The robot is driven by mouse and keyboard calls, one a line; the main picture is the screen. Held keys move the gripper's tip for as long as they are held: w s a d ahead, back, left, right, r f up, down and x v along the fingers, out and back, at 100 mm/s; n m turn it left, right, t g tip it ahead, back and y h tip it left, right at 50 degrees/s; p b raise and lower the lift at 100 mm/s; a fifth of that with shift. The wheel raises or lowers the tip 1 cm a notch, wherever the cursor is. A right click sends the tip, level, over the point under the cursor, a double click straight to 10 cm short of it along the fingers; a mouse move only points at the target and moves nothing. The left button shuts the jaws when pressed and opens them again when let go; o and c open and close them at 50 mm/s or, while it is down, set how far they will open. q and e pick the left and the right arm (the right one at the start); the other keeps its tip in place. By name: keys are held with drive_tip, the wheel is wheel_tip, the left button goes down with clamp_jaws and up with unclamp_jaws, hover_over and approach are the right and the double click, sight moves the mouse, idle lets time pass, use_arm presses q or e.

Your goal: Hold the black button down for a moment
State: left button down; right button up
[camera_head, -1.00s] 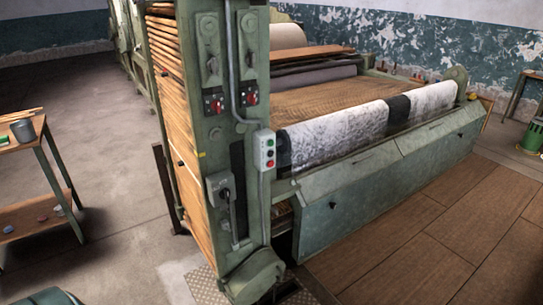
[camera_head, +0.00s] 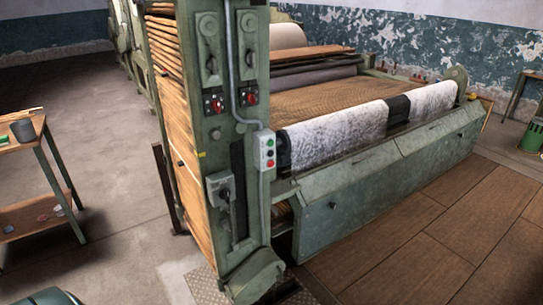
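A tall green machine frame (camera_head: 207,130) stands in the middle. A small pale control box (camera_head: 264,150) on its right edge carries small round buttons, red and green among them; I cannot make out a black one there. A grey switch box with a black handle (camera_head: 223,194) sits lower on the frame. Red knobs (camera_head: 213,106) sit higher up. A small black round part (camera_head: 332,205) is on the green front panel. I cannot tell which part is the black button. Neither of my grippers is in view.
A white and black roll (camera_head: 340,127) lies along the machine's front. A wooden bench with a grey cup (camera_head: 23,130) stands at the left. Concrete floor (camera_head: 110,150) is open between bench and machine. Wooden flooring (camera_head: 420,235) lies clear at the right. A metal plate (camera_head: 205,287) lies at the frame's foot.

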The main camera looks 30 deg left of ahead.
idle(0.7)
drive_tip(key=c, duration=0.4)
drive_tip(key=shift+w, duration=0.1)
